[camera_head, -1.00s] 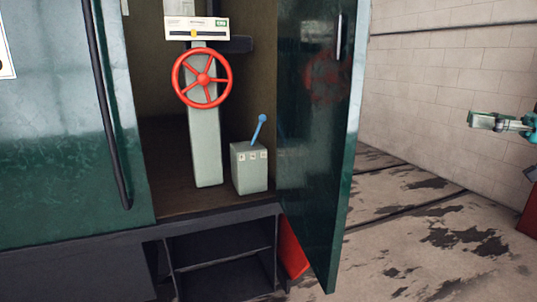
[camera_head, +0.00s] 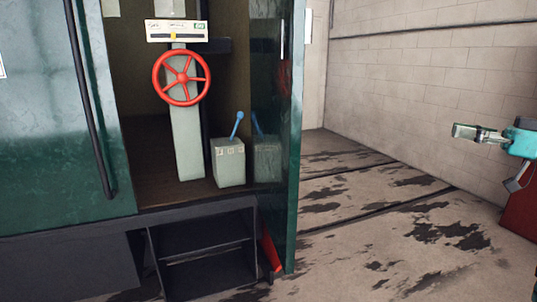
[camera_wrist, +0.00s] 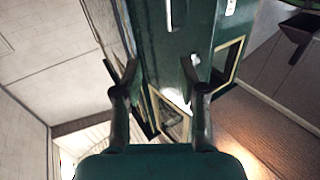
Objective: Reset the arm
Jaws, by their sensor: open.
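My teal gripper (camera_head: 480,133) juts in from the right edge in the head view, held in the air before the pale block wall and touching nothing. In the wrist view its two dark fingers (camera_wrist: 160,88) are spread apart with nothing held between them. Behind them are dark green panels (camera_wrist: 205,35) with framed openings. Parts of my arm beyond the gripper are outside the head view.
The green tram's door (camera_head: 292,150) stands open at right of its doorway. Inside are a red handwheel (camera_head: 181,77) on a grey column and a blue lever (camera_head: 237,124) on a grey box (camera_head: 228,164). Stained floor (camera_head: 400,230) lies clear between door and wall (camera_head: 430,75).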

